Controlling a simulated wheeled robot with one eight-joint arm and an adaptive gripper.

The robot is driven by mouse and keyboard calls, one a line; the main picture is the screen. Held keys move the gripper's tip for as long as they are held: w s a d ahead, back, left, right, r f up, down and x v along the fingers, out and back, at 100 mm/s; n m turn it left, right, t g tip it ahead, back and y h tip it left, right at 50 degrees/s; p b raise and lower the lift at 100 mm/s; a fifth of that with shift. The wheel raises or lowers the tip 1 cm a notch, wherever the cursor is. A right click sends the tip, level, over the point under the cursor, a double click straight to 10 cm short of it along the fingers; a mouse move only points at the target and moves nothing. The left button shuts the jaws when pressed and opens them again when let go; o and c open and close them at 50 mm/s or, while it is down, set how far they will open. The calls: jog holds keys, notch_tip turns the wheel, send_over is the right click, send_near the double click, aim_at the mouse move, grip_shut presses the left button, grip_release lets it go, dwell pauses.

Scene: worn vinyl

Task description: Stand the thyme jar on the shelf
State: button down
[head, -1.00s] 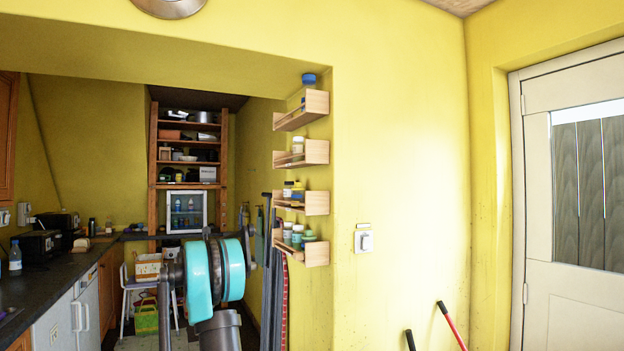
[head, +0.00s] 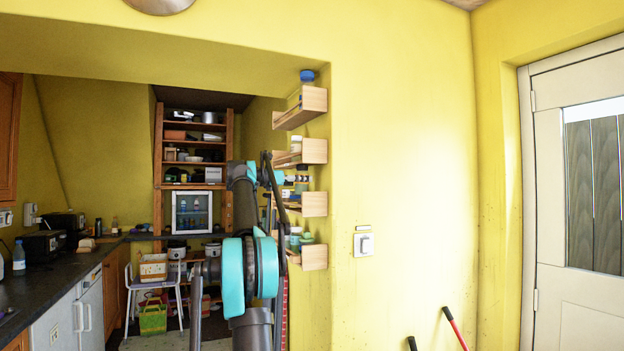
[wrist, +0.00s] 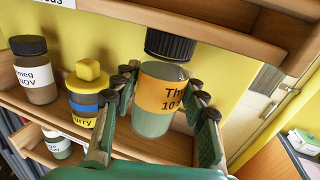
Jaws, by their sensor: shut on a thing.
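The thyme jar (wrist: 160,120) has a black lid, an orange label beginning "Th" and greenish contents. My gripper (wrist: 161,88) is shut on it, with green fingers on both sides of its body. The jar is roughly upright, at the right of a curry jar, over the wooden shelf (wrist: 70,129). Whether its base touches the board cannot be told. In the head view my arm reaches to the wall shelves (head: 314,204); my gripper and the jar cannot be made out clearly there.
A nutmeg jar (wrist: 36,72) and the yellow-lidded curry jar (wrist: 84,98) stand left of the thyme jar. An upper shelf's board (wrist: 195,32) runs close above the lid. Another jar (wrist: 58,145) sits on a lower shelf. A light switch (head: 364,244) is on the wall.

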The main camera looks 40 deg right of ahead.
jog(key=shift+s+d+r, duration=0.2)
jog(key=shift+d+r, duration=0.05)
jog(key=shift+d, duration=0.35)
jog(key=shift+s+d+r, duration=0.2)
jog(key=shift+d+r, duration=0.05)
jog(key=shift+d, duration=0.3)
jog(key=shift+f, duration=0.1)
